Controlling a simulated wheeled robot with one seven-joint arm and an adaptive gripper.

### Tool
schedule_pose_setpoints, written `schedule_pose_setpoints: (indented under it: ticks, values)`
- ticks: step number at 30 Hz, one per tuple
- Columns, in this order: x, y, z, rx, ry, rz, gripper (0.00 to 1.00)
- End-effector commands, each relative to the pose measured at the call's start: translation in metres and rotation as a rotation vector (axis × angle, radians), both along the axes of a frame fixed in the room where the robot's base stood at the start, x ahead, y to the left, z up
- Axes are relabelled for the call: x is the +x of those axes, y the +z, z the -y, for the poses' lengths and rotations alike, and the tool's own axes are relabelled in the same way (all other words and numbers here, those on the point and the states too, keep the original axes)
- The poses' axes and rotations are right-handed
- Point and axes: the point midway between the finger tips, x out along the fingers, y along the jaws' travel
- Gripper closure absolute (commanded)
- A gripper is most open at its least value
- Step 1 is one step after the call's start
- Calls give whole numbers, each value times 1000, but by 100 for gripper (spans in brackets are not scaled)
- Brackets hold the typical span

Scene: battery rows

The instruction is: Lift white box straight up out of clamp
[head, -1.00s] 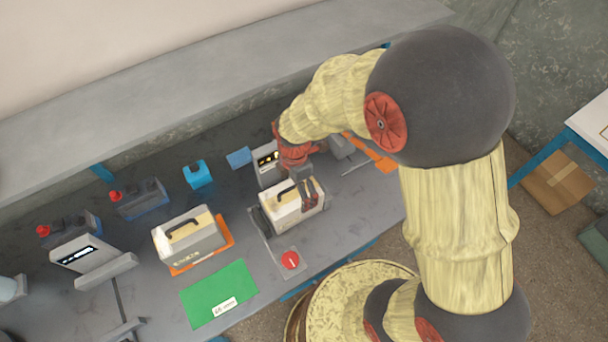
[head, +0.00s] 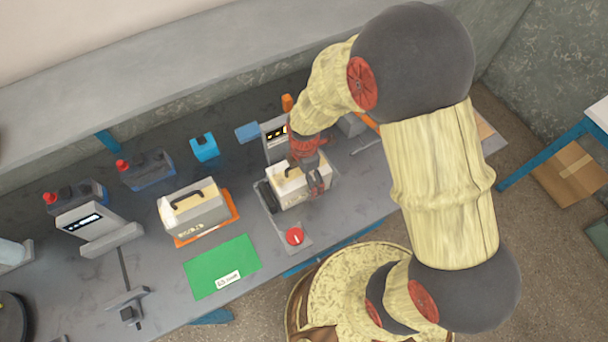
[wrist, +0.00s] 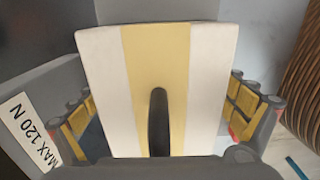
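The white box (head: 287,190) has a cream stripe and a dark handle. It sits in the clamp (head: 266,196) on the bench, beside a red knob (head: 294,236). My gripper (head: 318,183) comes down over the box from above. In the wrist view the box (wrist: 205,75) fills the middle, with its handle running along the stripe. The finger pads of my gripper (wrist: 160,120) lie against its left and right sides, with no clear gap. The lower part of the box and its contact with the clamp are hidden there.
A similar box (head: 195,212) stands to the left on an orange tray (head: 207,232), behind a green mat (head: 221,266). A grey unit with a lit display (head: 276,138) stands close behind the clamp. A shelf (head: 180,70) runs along the back.

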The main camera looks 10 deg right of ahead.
Motion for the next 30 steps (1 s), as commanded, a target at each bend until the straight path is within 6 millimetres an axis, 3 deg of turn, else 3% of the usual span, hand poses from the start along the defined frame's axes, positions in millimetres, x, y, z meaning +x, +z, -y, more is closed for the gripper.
schedule_pose_setpoints:
  ticks: [30]
  values:
    - [0, 0, 0, 0, 0, 0, 60]
